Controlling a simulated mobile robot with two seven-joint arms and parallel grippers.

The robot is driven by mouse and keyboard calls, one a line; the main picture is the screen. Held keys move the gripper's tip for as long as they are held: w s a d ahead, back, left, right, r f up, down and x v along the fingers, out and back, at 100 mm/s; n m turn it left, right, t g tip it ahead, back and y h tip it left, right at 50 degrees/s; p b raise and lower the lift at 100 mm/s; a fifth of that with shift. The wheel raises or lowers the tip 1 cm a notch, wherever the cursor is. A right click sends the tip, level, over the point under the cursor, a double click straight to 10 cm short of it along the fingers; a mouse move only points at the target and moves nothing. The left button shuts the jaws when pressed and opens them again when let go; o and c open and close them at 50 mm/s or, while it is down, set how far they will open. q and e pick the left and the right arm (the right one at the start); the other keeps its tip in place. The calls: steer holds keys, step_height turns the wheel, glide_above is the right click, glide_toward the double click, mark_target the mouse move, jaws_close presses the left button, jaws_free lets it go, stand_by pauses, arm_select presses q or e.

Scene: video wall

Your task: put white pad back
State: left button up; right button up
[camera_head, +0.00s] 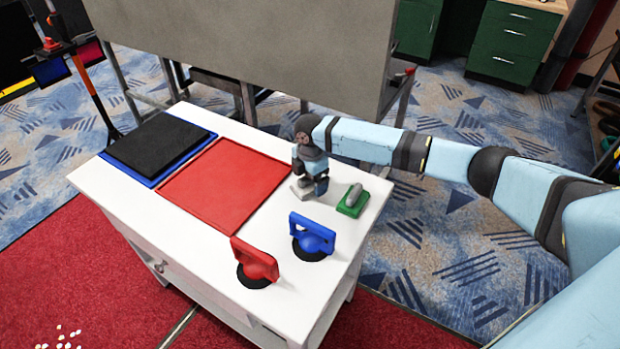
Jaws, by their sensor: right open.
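The white pad (300,193) lies flat on the white cabinet top (326,282), near its back right part. My right gripper (312,183) points down right at the pad and hides much of it. The right gripper is open, with its fingers close to or around the pad's upper part; I cannot tell if they touch it. A green pad (352,201) with a grey-white handle stands just to the right of them. My left gripper is not in view.
A red suction lifter (254,262) and a blue suction lifter (312,236) stand at the cabinet's front right. A red panel (226,183) lies mid-top; black and blue panels (160,144) lie at left. A large grey board (250,50) stands behind the cabinet.

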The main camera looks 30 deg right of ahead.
step_height(320, 180, up, 12)
steer(key=p, duration=0.1)
stand_by(0.4)
stand_by(0.4)
